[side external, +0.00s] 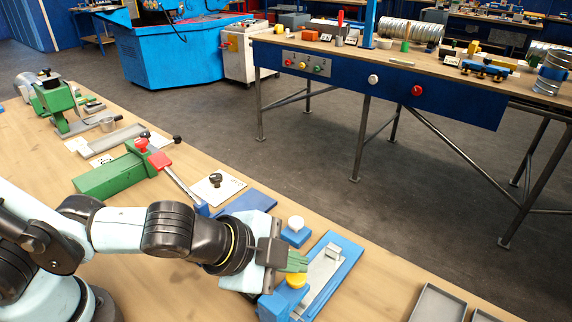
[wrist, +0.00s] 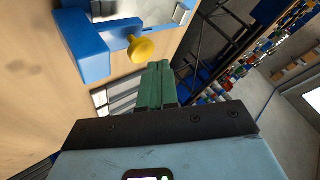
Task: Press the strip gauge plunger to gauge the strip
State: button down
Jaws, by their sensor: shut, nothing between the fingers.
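The strip gauge is a blue fixture (side external: 345,265) at the front of the bench, with a grey metal strip (side external: 322,270) lying along it. Its yellow round plunger (side external: 297,281) stands on the blue block at the near end. The plunger also shows in the wrist view (wrist: 142,49), beside a blue bracket (wrist: 85,45). My gripper (side external: 300,262), with green fingers, is shut and empty. It is just behind the plunger in the side view. In the wrist view the fingertips (wrist: 158,66) are just below and right of the plunger, with a small gap visible.
A white knob on a blue block (side external: 296,232) stands just behind my gripper. A blue plate (side external: 246,202), a red-handled lever (side external: 160,162) and a green fixture (side external: 110,176) are to the left. Grey trays (side external: 437,304) lie at the right. Bare bench lies between gauge and trays.

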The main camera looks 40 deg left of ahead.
aim_at(291, 279)
jog(key=shift+f, duration=0.3)
jog(key=shift+f, duration=0.75)
dwell(1.0)
jog(key=shift+r, duration=1.2)
jog(key=shift+r, duration=2.5)
jog(key=a+n+y, duration=0.1)
jog(key=a+n, duration=0.3)
jog(key=a, duration=0.3)
jog(key=a+n+g+y, duration=0.1)
jog(key=a+n, duration=0.4)
jog(key=a, duration=0.3)
jog(key=w+a+f+n+y, duration=0.1)
jog(key=a+n, duration=0.3)
jog(key=a, duration=0.3)
jog(key=shift+w+a+f+n+y, duration=0.1)
jog(key=shift+a+n+y, duration=0.25)
jog(key=shift+n+y, duration=0.05)
